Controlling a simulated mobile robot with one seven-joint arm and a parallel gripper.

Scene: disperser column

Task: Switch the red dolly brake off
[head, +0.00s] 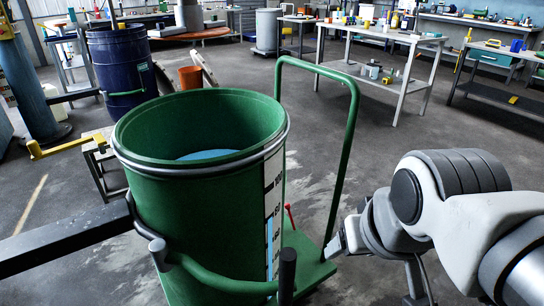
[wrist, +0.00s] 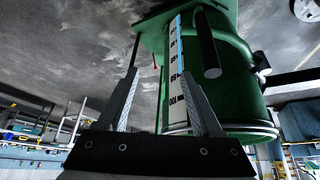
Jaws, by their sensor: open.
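The red brake lever (head: 290,215) stands on the green dolly (head: 312,262), right of the drum's white scale. In the wrist view, which looks inverted, the small red lever (wrist: 155,62) shows below the dolly plate (wrist: 152,38). The green drum (head: 190,190) stands on the dolly with blue material inside. My gripper (wrist: 160,72) is open and empty, its two fingers apart. The lever appears between the fingertips in the picture, but farther off, with no contact visible.
The dolly's tall green handle (head: 352,140) rises behind the lever, between drum and arm. A dark post (head: 287,272) stands in front of the drum. A dark beam (head: 65,238) reaches the drum from the left. Floor beyond the handle is clear up to the workbenches (head: 385,45).

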